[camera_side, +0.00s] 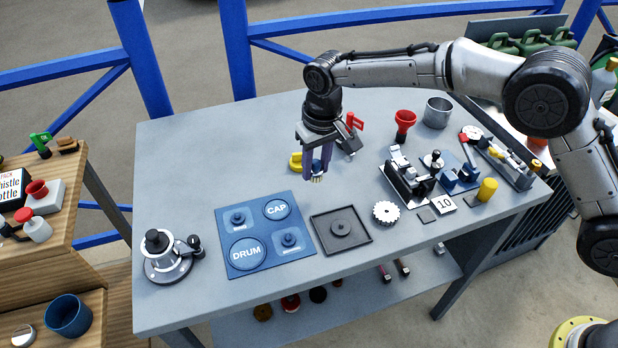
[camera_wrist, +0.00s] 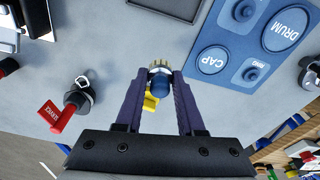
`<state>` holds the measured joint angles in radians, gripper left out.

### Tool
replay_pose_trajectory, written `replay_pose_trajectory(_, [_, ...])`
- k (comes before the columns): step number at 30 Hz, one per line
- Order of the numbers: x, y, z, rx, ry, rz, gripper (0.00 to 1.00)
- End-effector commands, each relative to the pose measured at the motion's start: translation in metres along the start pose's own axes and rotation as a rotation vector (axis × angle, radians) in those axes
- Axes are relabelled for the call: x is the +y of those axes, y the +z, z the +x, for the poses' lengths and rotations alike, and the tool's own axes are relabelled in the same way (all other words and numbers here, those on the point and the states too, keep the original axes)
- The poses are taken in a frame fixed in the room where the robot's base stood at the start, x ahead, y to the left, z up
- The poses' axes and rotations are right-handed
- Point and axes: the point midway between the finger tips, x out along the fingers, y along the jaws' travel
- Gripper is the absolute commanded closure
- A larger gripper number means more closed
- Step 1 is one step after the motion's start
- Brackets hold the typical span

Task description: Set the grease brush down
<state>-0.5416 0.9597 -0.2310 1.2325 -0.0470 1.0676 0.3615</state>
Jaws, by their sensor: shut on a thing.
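The grease brush is a short blue piece with pale bristles. It shows in the wrist view (camera_wrist: 160,82) between the fingers and in the side view (camera_side: 317,166) at the fingertips. My gripper (camera_side: 318,172) is shut on it and points down over the back middle of the grey table; it also shows in the wrist view (camera_wrist: 160,78). The bristles point down. Whether they touch the table, I cannot tell. A yellow piece (camera_side: 296,161) stands just left of the gripper; in the wrist view (camera_wrist: 151,102) it is partly hidden behind the brush.
A blue mat (camera_side: 262,262) marked DRUM and CAP lies front left, beside a black tray (camera_side: 366,245). A red-tagged part (camera_side: 354,124) stands close right of the gripper. Bare table (camera_side: 200,150) lies back left.

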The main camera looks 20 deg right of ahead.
Motion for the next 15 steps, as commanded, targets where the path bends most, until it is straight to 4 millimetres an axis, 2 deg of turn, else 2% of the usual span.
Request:
replay_pose_trajectory(3, [-0.003, -0.008, 0.012, 0.001, 0.000, 0.000, 1.00])
replay_pose_trajectory(11, [-0.006, -0.015, 0.025, 0.000, 0.000, 0.000, 1.00])
replay_pose_trajectory(15, [-0.006, -0.012, 0.045, -0.003, 0.001, 0.000, 1.00])
